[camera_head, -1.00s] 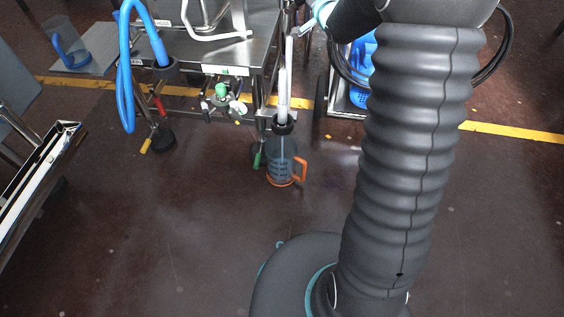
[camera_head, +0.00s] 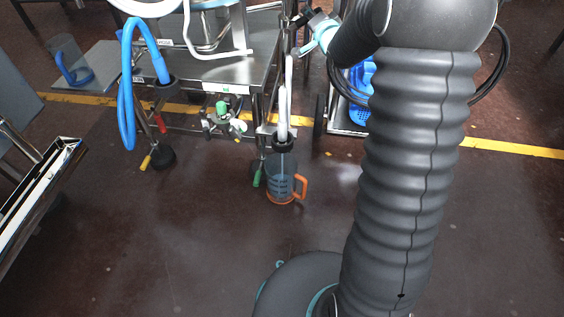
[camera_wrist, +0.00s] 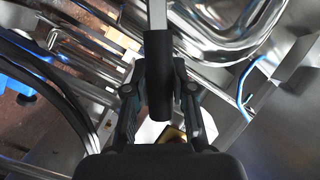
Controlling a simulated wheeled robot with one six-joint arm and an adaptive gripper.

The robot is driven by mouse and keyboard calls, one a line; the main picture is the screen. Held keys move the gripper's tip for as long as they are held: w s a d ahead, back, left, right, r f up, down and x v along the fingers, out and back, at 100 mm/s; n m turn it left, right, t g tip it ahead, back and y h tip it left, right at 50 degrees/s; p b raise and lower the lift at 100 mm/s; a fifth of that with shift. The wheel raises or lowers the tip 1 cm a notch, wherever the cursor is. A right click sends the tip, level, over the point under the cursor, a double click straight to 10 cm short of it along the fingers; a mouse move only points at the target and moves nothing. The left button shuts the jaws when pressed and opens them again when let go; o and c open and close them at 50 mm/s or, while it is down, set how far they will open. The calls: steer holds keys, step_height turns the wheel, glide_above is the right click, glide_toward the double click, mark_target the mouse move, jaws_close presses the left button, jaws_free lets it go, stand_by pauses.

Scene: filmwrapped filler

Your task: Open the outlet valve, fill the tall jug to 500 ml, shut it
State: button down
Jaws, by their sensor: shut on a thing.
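The tall jug (camera_head: 281,188), clear with an orange handle and base, stands upright on the floor at the middle of the head view. A white outlet tube (camera_head: 283,104) points down into its top. A thin pale line runs down inside the jug; I cannot tell if it is liquid, and the fill level is unclear. My gripper (camera_head: 313,22) is high beside the steel frame in the head view.
Another jug with a blue handle (camera_head: 72,70) is at far left. A blue crate (camera_head: 361,85) stands behind my arm. Floor in front is clear.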

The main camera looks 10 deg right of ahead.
steer(key=shift+s+d+f+m+t+b, duration=0.1)
steer(key=shift+d+f+m+t+b, duration=0.3)
steer(key=shift+f+m, duration=0.55)
steer(key=shift+s+d+f+m+t+b, duration=0.1)
steer(key=shift+f+m+t+b, duration=0.35)
steer(key=shift+m, duration=0.8)
steer(key=shift+s+d+f+m+t+b, duration=0.1)
steer(key=shift+d+f+m+t+b, duration=0.1)
steer(key=shift+f+m+t, duration=0.65)
steer(key=shift+m, duration=0.35)
steer(key=c, duration=0.9)
jaws_free()
steer(key=shift+c, duration=0.2)
